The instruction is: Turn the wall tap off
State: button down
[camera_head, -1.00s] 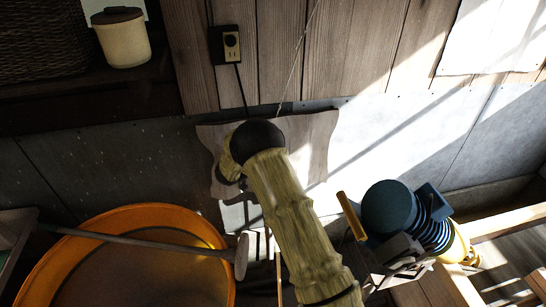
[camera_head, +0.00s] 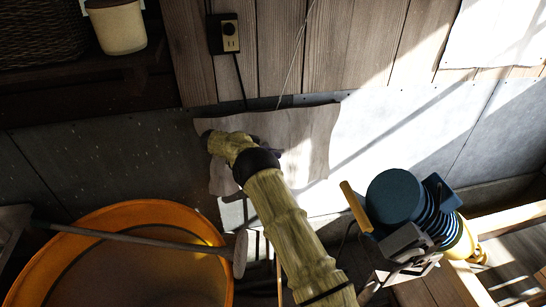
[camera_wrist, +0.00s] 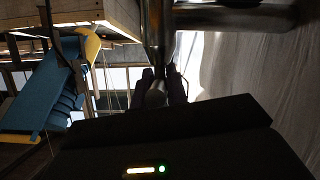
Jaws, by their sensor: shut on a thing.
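In the wrist view the wall tap shows as a shiny metal body (camera_wrist: 157,38) with a thick metal pipe (camera_wrist: 235,17) running right. My gripper (camera_wrist: 162,88) has its two dark fingers close together around a narrow metal part below that body, which looks like the tap's handle. The fingertips are dark, so the exact contact is hard to see. In the head view my arm reaches to the wavy grey board (camera_head: 312,140) on the wall.
An orange tub (camera_head: 140,212) stands at lower left with a long-handled tool (camera_head: 130,236) across it. A blue ribbed object (camera_head: 398,197) with a yellow handle is right of my arm. A power outlet (camera_head: 229,34) is above the board.

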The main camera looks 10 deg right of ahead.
jog(key=shift+f+m+g+b, duration=0.2)
jog(key=shift+m+g+b, duration=0.2)
jog(key=shift+g, duration=0.2)
jog(key=c, duration=1.4)
grip_release()
jog(key=shift+r, duration=0.1)
jog(key=shift+r, duration=0.1)
notch_tip(320, 180, up, 10)
jog(key=shift+f+b, duration=0.1)
jog(key=shift+b, duration=0.95)
